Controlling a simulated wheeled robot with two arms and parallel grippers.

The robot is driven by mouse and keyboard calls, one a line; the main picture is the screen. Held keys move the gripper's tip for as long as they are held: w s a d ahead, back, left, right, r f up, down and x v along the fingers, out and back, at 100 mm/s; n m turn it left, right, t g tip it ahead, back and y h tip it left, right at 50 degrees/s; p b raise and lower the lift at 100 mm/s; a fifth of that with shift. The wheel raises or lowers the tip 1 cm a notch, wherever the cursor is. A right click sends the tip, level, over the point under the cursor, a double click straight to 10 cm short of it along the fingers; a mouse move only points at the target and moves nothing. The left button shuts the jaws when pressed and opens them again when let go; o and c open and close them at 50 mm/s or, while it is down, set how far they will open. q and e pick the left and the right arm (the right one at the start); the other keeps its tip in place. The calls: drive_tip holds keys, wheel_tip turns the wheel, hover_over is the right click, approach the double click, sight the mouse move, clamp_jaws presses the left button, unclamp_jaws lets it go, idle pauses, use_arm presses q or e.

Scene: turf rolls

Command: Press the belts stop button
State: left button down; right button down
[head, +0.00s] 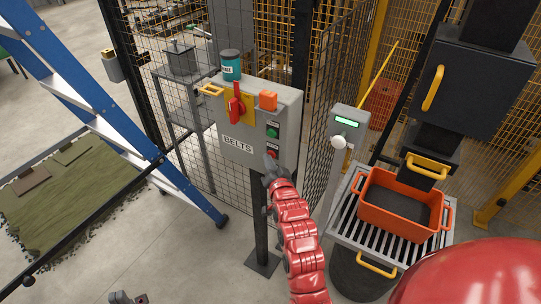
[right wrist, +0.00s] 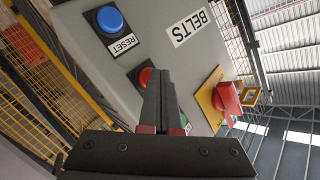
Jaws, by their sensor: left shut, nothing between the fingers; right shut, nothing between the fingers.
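The grey control box (head: 245,135) labelled BELTS stands on a post at the centre of the head view. On its front are a green button (head: 272,133) and, below it, a red button (head: 272,154). In the right wrist view the red button (right wrist: 147,77) shows partly behind the fingertips, and a blue RESET button (right wrist: 110,19) is clear of them. My right gripper (head: 268,161) is shut and empty, its tips at the red button's lower edge; I cannot tell whether they touch. My left gripper (head: 126,297) is shut and empty at the bottom edge, mostly cut off.
A blue ladder (head: 95,115) stands left. An orange crate (head: 372,222) sits on rollers right. Mesh fencing is behind.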

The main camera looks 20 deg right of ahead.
drive_tip(key=shift+s+a, duration=0.45)
drive_tip(key=shift+a, duration=0.05)
drive_tip(key=s+a+p, duration=0.1)
drive_tip(key=a, duration=0.1)
drive_tip(key=s+a, duration=0.2)
drive_tip(key=shift+p, duration=0.4)
idle(0.6)
